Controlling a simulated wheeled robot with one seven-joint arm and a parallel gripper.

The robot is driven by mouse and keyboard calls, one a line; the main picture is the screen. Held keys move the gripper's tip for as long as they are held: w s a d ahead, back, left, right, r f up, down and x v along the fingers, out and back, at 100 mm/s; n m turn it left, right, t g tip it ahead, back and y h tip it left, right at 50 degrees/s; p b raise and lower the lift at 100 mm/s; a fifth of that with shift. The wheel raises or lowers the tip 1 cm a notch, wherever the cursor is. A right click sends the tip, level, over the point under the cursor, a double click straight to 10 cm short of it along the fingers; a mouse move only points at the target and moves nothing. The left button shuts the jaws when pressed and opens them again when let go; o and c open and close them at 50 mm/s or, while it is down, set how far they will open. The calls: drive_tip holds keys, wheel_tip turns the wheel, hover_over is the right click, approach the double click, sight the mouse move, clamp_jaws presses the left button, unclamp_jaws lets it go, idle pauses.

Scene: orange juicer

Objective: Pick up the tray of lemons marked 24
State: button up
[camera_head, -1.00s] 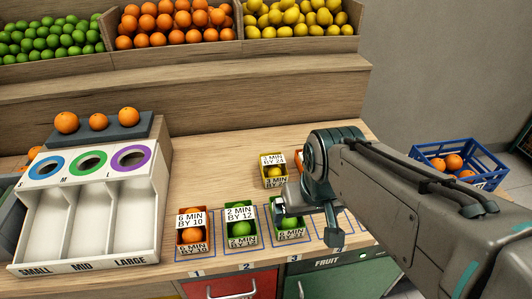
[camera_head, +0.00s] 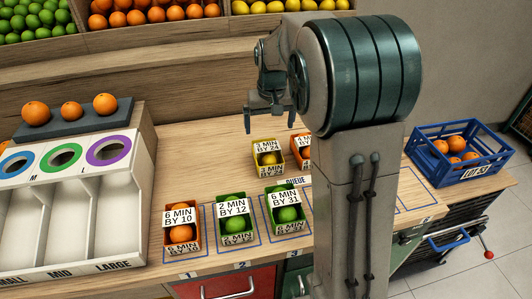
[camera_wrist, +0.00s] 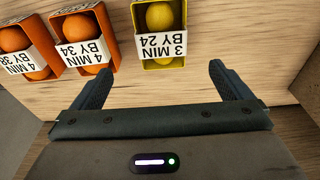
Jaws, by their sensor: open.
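The yellow tray of lemons (camera_head: 268,159) carries a label reading "3 MIN BY 24" and stands on the wooden counter behind the row of numbered slots. It also shows in the wrist view (camera_wrist: 159,42), upside down, at the top middle. My gripper (camera_head: 271,127) is above the counter, higher than the tray and near it in the head view. In the wrist view my gripper (camera_wrist: 161,88) has its fingers spread wide, with nothing between them. The lemon tray lies just beyond the gap between the fingertips, apart from them.
An orange tray (camera_head: 301,148) marked 34 stands close beside the lemon tray; another orange tray (camera_wrist: 21,45) is beyond it. Front slots hold an orange tray (camera_head: 182,233) and green trays marked 12 (camera_head: 236,226) and 31 (camera_head: 287,217). A blue crate (camera_head: 461,164) is at right.

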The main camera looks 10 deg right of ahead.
sight(268, 146)
drive_tip(key=f, duration=0.5)
drive_tip(key=w+f, duration=0.1)
drive_tip(key=f, duration=0.2)
drive_tip(key=shift+w+f, duration=0.1)
drive_tip(key=shift+f, duration=0.1)
drive_tip(key=shift+w+a+f+p, duration=0.15)
drive_tip(key=shift+f+p, duration=0.1)
drive_tip(key=shift+f, duration=1.05)
drive_tip(key=shift+w+f+p, duration=0.1)
drive_tip(key=shift+f+p, duration=0.1)
drive_tip(key=shift+f, duration=1.1)
drive_tip(key=c, duration=1.2)
